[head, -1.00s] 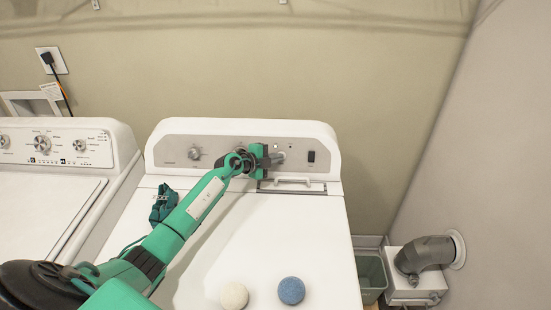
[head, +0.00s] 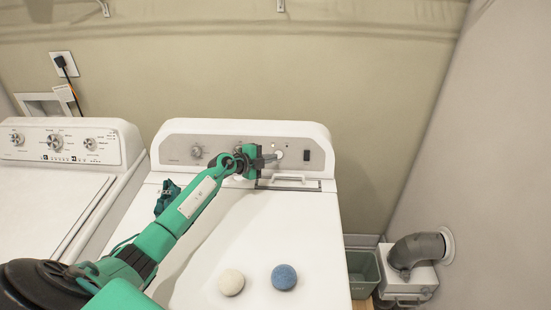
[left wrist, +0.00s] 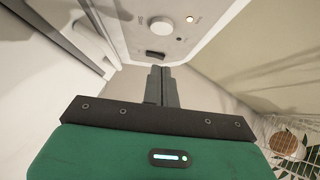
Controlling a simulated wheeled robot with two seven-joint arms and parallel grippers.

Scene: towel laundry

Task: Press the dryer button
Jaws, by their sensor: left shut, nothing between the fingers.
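The white dryer (head: 262,215) stands in the middle of the head view, with a grey control panel (head: 225,150) at its back. The panel has a round knob (head: 196,151) on the left and a black rocker switch (head: 306,156) on the right. My left gripper (head: 273,157) is shut and empty, pointing right along the panel. In the left wrist view its closed fingertips (left wrist: 160,70) appear just below the black switch (left wrist: 156,56), with a round white control (left wrist: 161,25) beyond. Contact with the panel cannot be told. My right gripper is not in view.
A white ball (head: 231,282) and a blue ball (head: 284,277) lie on the dryer top. A dark green item (head: 167,194) lies partly behind my left arm. A washer (head: 50,195) stands left; a green bin (head: 362,270) and grey vent pipe (head: 418,250) are right.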

